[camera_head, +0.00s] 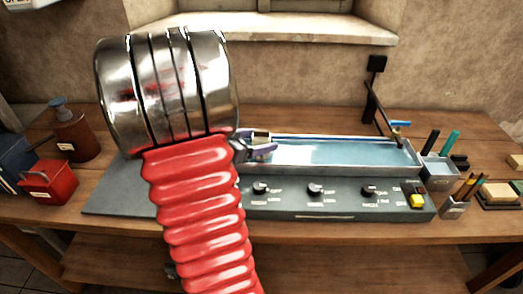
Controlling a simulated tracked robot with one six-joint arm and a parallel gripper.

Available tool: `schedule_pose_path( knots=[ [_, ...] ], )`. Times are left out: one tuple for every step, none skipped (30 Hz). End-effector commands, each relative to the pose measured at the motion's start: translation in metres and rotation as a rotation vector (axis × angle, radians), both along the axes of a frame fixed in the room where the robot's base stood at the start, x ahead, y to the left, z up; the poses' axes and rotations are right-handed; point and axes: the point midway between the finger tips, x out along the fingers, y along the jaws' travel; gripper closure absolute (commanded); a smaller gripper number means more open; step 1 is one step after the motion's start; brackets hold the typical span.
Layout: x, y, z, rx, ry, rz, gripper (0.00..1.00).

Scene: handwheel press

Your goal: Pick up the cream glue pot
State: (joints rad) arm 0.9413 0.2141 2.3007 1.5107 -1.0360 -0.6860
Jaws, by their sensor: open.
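I cannot make out a cream glue pot in the head view. My own arm, a large chrome joint and a red ribbed sleeve, covers the left middle of the bench and may hide things behind it. My gripper (258,146) shows only partly, past the right side of the chrome joint. It is at the left end of the shallow blue-lined tray, and its small purple and grey jaw parts are open. I see nothing between them, though the view is small and partly blocked.
A grey console (325,206) with black knobs and a yellow switch holds the tray (408,170). A red box (50,182) and brown pump bottle (74,133) stand left. Pen holders (439,169) stand right. A black post (371,95) rises behind. Bare wood (300,117) shows behind the tray.

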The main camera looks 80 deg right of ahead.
Motion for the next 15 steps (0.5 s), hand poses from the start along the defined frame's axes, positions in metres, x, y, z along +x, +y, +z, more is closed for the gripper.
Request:
schedule_pose_path(
  knots=[
    [-0.002,-0.003,-0.001,0.000,0.001,-0.002,0.32],
    [-0.003,-0.005,-0.002,0.001,0.000,-0.002,0.32],
    [-0.005,-0.008,-0.003,0.001,0.000,-0.003,0.32],
    [-0.007,-0.011,-0.003,0.001,0.000,-0.003,0.32],
    [-0.008,-0.014,-0.004,0.002,0.001,-0.004,0.32],
    [-0.011,-0.019,-0.005,0.001,0.001,-0.004,0.32],
    [-0.013,-0.023,-0.006,0.001,0.001,-0.004,0.32],
    [-0.015,-0.026,-0.007,0.001,0.000,-0.004,0.32],
    [-0.017,-0.031,-0.010,0.002,0.001,-0.004,0.32],
    [-0.019,-0.033,-0.011,0.002,0.002,-0.003,0.32],
    [-0.021,-0.036,-0.012,0.002,0.002,-0.003,0.32],
    [-0.022,-0.039,-0.014,0.002,0.002,-0.003,0.32],
    [-0.023,-0.040,-0.014,0.001,0.002,-0.002,0.32],
    [-0.024,-0.041,-0.015,0.001,0.001,-0.003,0.32],
    [-0.024,-0.042,-0.015,0.000,0.001,-0.002,0.32]
  ],
)
